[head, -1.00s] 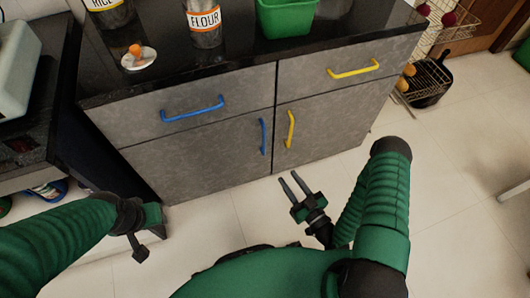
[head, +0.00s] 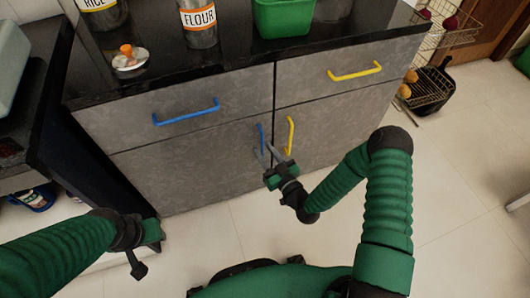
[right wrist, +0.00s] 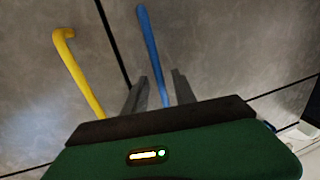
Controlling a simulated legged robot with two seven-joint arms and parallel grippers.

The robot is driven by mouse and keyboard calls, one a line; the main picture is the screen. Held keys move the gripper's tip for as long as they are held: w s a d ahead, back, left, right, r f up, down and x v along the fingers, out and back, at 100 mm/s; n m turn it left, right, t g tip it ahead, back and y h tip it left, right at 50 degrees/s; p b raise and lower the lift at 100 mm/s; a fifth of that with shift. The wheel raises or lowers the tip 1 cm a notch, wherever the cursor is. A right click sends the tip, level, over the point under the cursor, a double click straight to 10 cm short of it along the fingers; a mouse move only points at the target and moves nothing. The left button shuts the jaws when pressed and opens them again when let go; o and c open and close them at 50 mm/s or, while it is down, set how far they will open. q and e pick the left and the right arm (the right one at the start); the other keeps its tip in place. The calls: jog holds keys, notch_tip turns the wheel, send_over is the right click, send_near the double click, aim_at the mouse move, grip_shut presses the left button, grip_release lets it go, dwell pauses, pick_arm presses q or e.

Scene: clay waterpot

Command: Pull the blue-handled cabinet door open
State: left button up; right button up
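The grey blue-handled cabinet door (head: 190,170) is closed, flush with the cabinet front. Its upright blue handle (head: 261,133) is near its right edge, partly hidden by my right gripper in the head view. My right gripper (head: 264,153) is open at the lower part of this handle. In the right wrist view, the blue handle (right wrist: 149,42) runs down between the two spread fingers (right wrist: 160,78); contact cannot be told. My left gripper (head: 137,258) is low at the left, away from the cabinet; its fingers do not show clearly.
A yellow-handled door with its yellow handle (head: 290,135) is close on the right. Drawers with a blue handle (head: 187,112) and a yellow handle (head: 355,72) are above. A flour jar (head: 199,22) and green container (head: 283,16) stand on the counter. The floor in front is clear.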

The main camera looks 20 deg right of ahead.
grip_shut()
dwell(1.3)
